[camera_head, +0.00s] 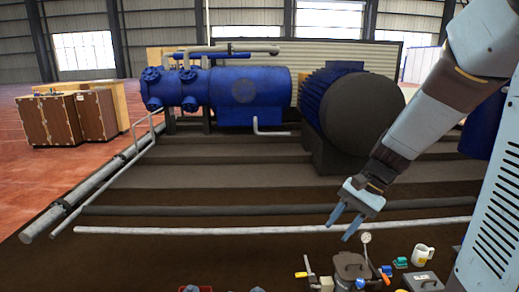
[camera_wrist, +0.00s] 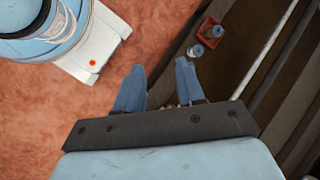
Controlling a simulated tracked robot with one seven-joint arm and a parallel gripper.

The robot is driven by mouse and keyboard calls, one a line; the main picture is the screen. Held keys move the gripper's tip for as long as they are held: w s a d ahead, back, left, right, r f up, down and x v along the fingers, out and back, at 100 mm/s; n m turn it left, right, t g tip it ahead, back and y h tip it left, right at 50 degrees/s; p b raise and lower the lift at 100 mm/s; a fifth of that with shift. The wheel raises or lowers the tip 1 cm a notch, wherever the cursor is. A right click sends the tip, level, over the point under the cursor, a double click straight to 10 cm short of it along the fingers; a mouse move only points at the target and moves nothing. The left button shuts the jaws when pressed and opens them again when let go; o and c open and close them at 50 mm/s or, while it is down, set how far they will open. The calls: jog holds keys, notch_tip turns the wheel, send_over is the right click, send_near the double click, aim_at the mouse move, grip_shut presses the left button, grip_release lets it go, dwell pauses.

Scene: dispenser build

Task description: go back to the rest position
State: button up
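My gripper (camera_head: 340,226) hangs from my arm at the right in the head view, above the dark platform and left of a small round gauge. Its two blue fingers are spread apart with nothing visible between them.
A dispenser-like metal assembly (camera_head: 352,268), a white mug (camera_head: 422,255) and a grey box (camera_head: 423,281) stand at the bottom right. A red tray (camera_wrist: 207,31) shows in the wrist view. Blue tanks (camera_head: 246,97) and a motor (camera_head: 358,113) stand behind. Pipes cross the platform.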

jog(key=s+d+r+n+t+h, duration=0.4)
jog(key=s+r+n+t+h, duration=0.2)
jog(key=s+r, duration=0.3)
jog(key=shift+s+r+n+t, duration=0.3)
jog(key=shift+r+n+t, duration=0.35)
jog(key=shift+r, duration=1.2)
